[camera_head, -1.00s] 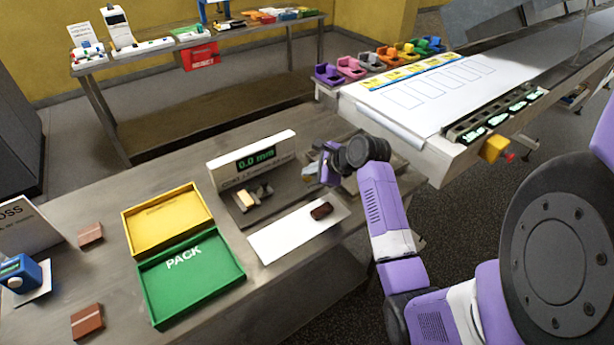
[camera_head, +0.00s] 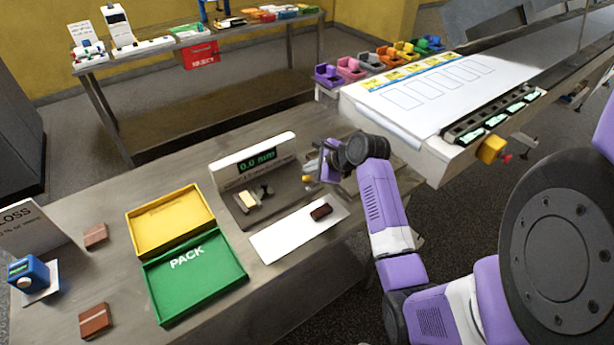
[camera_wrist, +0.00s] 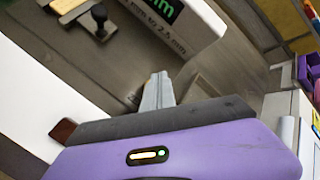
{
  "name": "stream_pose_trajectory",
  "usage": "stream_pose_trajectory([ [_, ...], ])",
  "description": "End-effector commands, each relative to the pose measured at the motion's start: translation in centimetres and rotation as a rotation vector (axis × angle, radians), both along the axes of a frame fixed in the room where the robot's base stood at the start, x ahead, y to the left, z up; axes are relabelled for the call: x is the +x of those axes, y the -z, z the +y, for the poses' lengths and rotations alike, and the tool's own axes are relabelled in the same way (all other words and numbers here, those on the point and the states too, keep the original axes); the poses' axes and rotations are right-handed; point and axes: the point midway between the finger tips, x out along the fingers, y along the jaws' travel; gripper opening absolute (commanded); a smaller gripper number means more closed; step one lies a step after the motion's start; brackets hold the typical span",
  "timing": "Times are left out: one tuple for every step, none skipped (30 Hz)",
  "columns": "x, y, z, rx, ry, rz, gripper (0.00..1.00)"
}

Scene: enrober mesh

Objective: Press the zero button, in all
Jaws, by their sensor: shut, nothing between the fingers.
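A white gauge panel (camera_head: 280,148) with a green readout (camera_head: 257,160) of 0.0 mm stands on the steel bench. Its lit display also shows at the top of the wrist view (camera_wrist: 168,8). In front of it, a dark base plate (camera_head: 236,211) carries a pale yellow block (camera_head: 247,200) and a small black knobbed part (camera_head: 265,190). My gripper (camera_head: 308,178) is shut and empty, just right of the panel and low over the bench. In the wrist view its closed fingers (camera_wrist: 157,90) point at the grey surface. I cannot make out a zero button; the gripper may hide it.
A white strip (camera_head: 275,240) with a dark brown piece (camera_head: 321,212) lies in front of the gauge. Yellow (camera_head: 165,248) and green PACK (camera_head: 155,290) trays stand left. A conveyor (camera_head: 400,125) with coloured holders is at the right.

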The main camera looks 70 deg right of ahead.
Motion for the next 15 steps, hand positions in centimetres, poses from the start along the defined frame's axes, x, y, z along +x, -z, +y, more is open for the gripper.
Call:
stream_pose_trajectory([
  [0.0,0.0,0.0,0.000,0.000,0.000,0.00],
  [0.0,0.0,0.0,0.000,0.000,0.000,0.00],
  [0.0,-0.1,0.0,0.000,0.000,0.000,0.00],
  [0.0,-0.2,0.0,0.000,0.000,0.000,0.00],
  [0.0,-0.4,0.0,0.000,0.000,0.000,0.00],
  [0.0,-0.6,0.0,0.000,0.000,0.000,0.00],
  [0.0,-0.8,0.0,0.000,0.000,0.000,0.00],
  [0.0,-1.1,0.0,0.000,-0.001,-0.001,0.00],
  [0.0,-1.4,0.0,0.000,-0.001,-0.001,0.00],
  [0.0,-1.7,0.0,0.000,0.000,0.000,0.00],
  [0.0,-1.9,0.0,0.000,0.000,0.000,0.00],
  [0.0,-2.3,0.0,0.001,0.001,0.000,0.00],
  [0.0,-2.5,0.0,0.000,0.000,0.000,0.00],
  [0.0,-2.7,0.0,0.000,0.000,0.000,0.00],
  [0.0,-3.0,0.0,0.000,0.000,0.000,0.00],
])
